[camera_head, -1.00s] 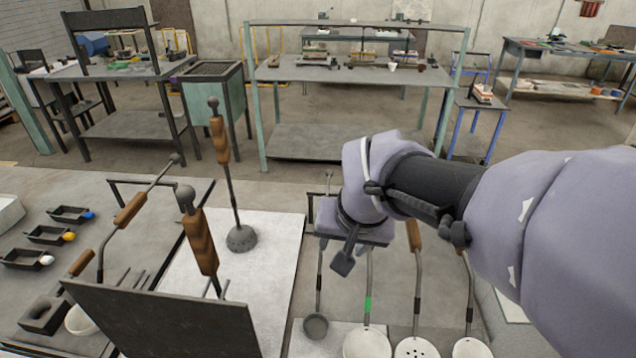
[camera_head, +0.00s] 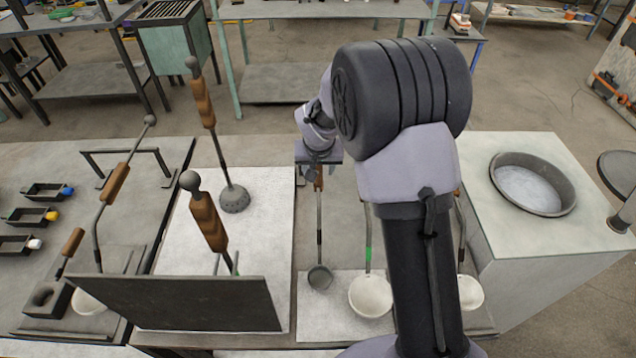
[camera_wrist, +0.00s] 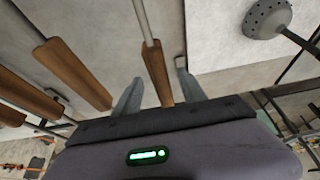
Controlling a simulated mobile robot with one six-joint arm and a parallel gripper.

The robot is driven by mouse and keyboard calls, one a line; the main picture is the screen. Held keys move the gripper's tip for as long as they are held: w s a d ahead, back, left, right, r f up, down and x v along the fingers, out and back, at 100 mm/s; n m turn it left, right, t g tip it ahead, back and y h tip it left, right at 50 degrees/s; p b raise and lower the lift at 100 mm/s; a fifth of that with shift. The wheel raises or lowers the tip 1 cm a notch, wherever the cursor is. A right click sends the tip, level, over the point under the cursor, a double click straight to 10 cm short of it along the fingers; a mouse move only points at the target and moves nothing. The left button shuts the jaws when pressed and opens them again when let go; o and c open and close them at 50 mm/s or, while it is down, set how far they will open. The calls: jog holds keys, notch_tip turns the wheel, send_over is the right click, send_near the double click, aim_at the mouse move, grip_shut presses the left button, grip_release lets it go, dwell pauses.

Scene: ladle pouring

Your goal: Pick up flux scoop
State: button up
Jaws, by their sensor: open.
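A small dark round scoop (camera_head: 320,277) with a long thin shaft and a wooden handle hangs leftmost in a row of ladles; I take it as the flux scoop. My gripper (camera_head: 316,172) is at the top of this handle in the head view, partly hidden by my own arm. In the wrist view my gripper (camera_wrist: 159,72) is open. Its two grey fingers lie on either side of a wooden handle (camera_wrist: 157,74), apart from it as far as I can tell. The scoop's bowl is out of the wrist view.
A white ladle with a green band (camera_head: 370,296) hangs close to the right, another white ladle (camera_head: 469,292) beyond my arm. A perforated tool (camera_head: 234,199) stands to the left. A dark upright plate (camera_head: 180,304) is in front. A round pan (camera_head: 533,184) is at right.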

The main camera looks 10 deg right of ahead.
jog(key=x, duration=0.2)
jog(key=shift+w+f, duration=0.2)
jog(key=shift+f, duration=0.15)
jog(key=shift+r, duration=0.1)
grip_shut()
dwell(0.9)
